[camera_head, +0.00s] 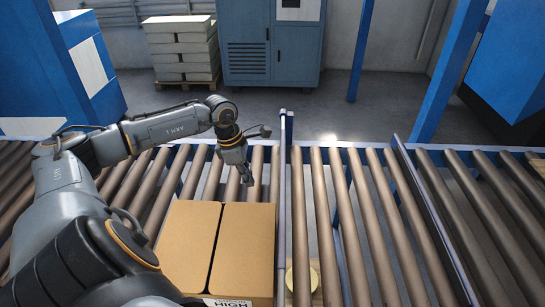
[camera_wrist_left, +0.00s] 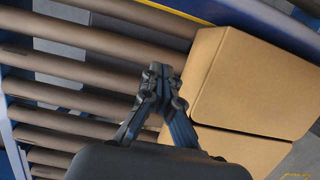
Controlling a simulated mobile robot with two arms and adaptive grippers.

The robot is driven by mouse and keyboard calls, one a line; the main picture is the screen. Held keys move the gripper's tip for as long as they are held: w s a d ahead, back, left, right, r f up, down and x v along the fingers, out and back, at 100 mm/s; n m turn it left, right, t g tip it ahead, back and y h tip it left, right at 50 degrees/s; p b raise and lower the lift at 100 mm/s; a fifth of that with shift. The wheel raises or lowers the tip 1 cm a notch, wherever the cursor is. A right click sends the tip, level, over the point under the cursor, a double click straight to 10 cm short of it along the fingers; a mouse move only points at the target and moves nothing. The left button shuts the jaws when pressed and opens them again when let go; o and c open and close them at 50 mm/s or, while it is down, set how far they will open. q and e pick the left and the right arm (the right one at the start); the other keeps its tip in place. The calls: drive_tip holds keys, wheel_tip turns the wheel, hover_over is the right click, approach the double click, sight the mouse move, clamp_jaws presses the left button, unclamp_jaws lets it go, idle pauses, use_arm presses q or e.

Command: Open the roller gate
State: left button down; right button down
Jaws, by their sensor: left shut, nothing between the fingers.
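The roller conveyor crosses the head view. A section of brown rollers (camera_head: 345,230), which looks like the roller gate, lies between a pale upright rail (camera_head: 283,200) and a dark slanted rail (camera_head: 437,225). It lies flat, level with the rollers beside it. My left gripper (camera_head: 250,181) is above the rollers left of the pale rail, just behind a cardboard box, and is apart from the gate. In the left wrist view its fingers (camera_wrist_left: 160,75) are together and empty, with rollers (camera_wrist_left: 75,75) beyond them. My right gripper is not in view.
The closed cardboard box (camera_head: 245,245) sits on the rollers and also shows in the left wrist view (camera_wrist_left: 255,85). A blue post (camera_head: 445,75) stands behind the conveyor. A blue-grey cabinet (camera_head: 272,55) and stacked cartons (camera_head: 181,50) stand at the back. The gate rollers are clear.

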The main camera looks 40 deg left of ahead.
use_arm(q)
drive_tip(key=shift+f, duration=0.1)
drive_tip(key=p+x, duration=0.2)
drive_tip(key=x, duration=0.7)
drive_tip(key=shift+w+d+f+p, duration=0.1)
drive_tip(key=shift+d+f+p, duration=0.05)
drive_tip(key=shift+p, duration=0.2)
drive_tip(key=shift+w+d+f+p, duration=0.2)
drive_tip(key=shift+w+d+p, duration=0.5)
drive_tip(key=shift+w+d, duration=0.4)
drive_tip(key=shift+w+d+f, duration=0.1)
drive_tip(key=shift+w+d, duration=0.15)
drive_tip(key=shift+d, duration=0.2)
